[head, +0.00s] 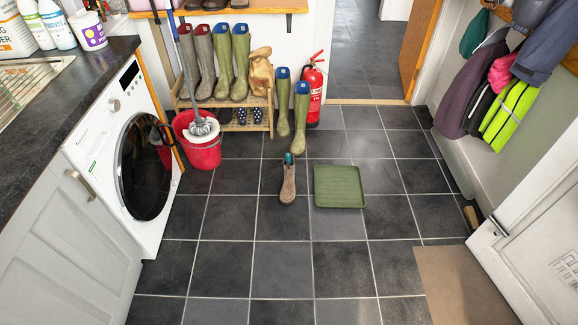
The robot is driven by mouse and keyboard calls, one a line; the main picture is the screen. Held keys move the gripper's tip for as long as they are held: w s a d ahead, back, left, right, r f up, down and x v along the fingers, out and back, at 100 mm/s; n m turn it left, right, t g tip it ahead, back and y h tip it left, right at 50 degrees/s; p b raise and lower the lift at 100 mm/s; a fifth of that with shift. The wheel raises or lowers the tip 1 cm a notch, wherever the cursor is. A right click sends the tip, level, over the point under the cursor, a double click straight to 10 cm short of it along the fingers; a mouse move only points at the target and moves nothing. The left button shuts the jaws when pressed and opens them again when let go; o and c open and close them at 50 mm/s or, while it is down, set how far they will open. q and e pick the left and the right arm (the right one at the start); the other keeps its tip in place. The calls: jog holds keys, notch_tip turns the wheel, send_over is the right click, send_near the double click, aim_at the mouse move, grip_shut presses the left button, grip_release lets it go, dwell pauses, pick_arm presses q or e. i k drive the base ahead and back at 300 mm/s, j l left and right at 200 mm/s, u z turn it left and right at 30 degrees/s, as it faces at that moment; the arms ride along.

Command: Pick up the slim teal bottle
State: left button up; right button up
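I cannot clearly make out a slim teal bottle. A small teal patch (289,158) shows at the top of a single brown boot (288,183) standing upright on the tiled floor. It is too small to tell whether it is the boot's lining or something inside. On the worktop at the upper left stand white bottles (57,25) with coloured labels, none plainly teal. Neither of my grippers is in view.
A green tray (339,188) lies right of the boot. A red bucket (202,149) with a mop, a boot rack (228,103), tall green wellies (300,117) and a red extinguisher (314,88) stand behind. A brown mat (460,285) lies front right. The front middle floor is clear.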

aim_at(288, 157)
jog(key=i+l+u, duration=0.15)
jog(key=i, duration=0.35)
jog(key=i+l+u, duration=0.1)
jog(key=i+l, duration=0.35)
